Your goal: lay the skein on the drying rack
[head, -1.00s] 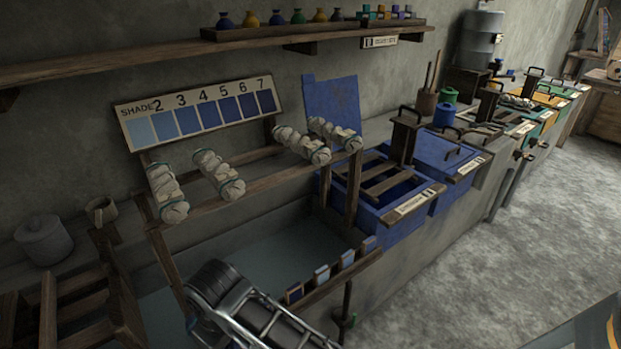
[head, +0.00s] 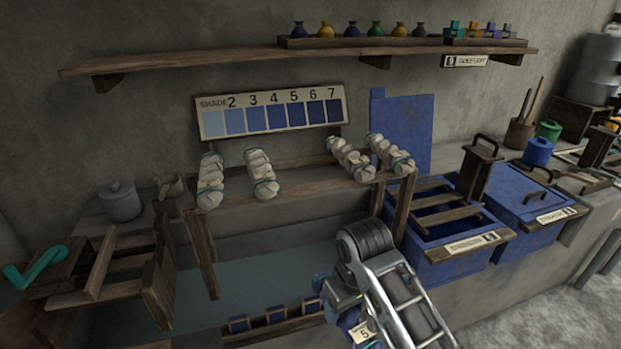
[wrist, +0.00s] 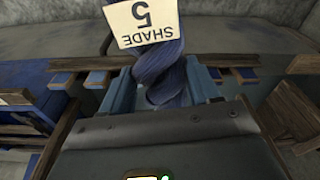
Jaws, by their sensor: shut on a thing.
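A twisted dark-blue skein (wrist: 160,75) with a white tag (wrist: 145,22) reading SHADE 5 is between the pale blue fingers of my gripper (wrist: 163,92) in the wrist view. In the head view my gripper (head: 348,312) is low in front of the wooden rack, with the tag (head: 363,332) showing below it; most of the skein is hidden there. The wooden rack (head: 310,185) carries several white skeins with a gap in the middle. A slatted wooden frame (head: 110,265) stands at the left.
A shade chart (head: 270,111) stands behind the rack. Blue vats (head: 455,255) stand to the right. A grey basin (head: 260,275) lies below the rack, with small blue sample blocks (head: 275,315) at its front edge. A shelf (head: 300,58) with bottles runs above.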

